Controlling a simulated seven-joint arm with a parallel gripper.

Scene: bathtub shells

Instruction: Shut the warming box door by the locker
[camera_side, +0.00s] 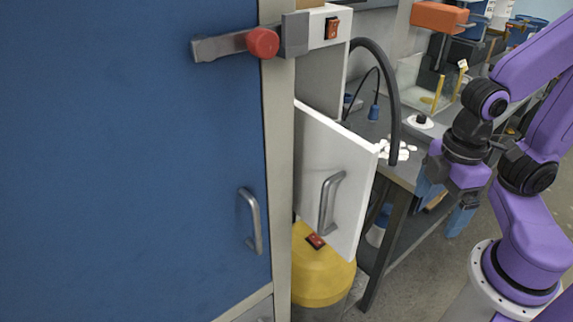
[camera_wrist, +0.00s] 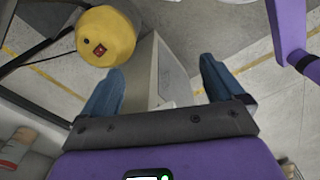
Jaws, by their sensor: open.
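The warming box (camera_side: 322,78) is a white cabinet right against the blue locker (camera_side: 130,150) in the side view. Its white door (camera_side: 310,150) stands open, swung out toward the lower right, with a grey bar handle (camera_side: 328,203) on its visible face. The box's inside is mostly hidden. My gripper (camera_side: 446,202) is to the right of the door, apart from it, in front of the workbench. Its blue fingers are spread and empty, also in the wrist view (camera_wrist: 162,88). A pale boxy shape shows beyond the fingers there; I cannot tell whether it is the door.
A yellow drum (camera_side: 322,278) with a red switch stands below the door; it also shows in the wrist view (camera_wrist: 106,36). A black hose (camera_side: 390,90) arches right of the box. A cluttered workbench (camera_side: 405,170) lies behind. Open floor shows at lower right.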

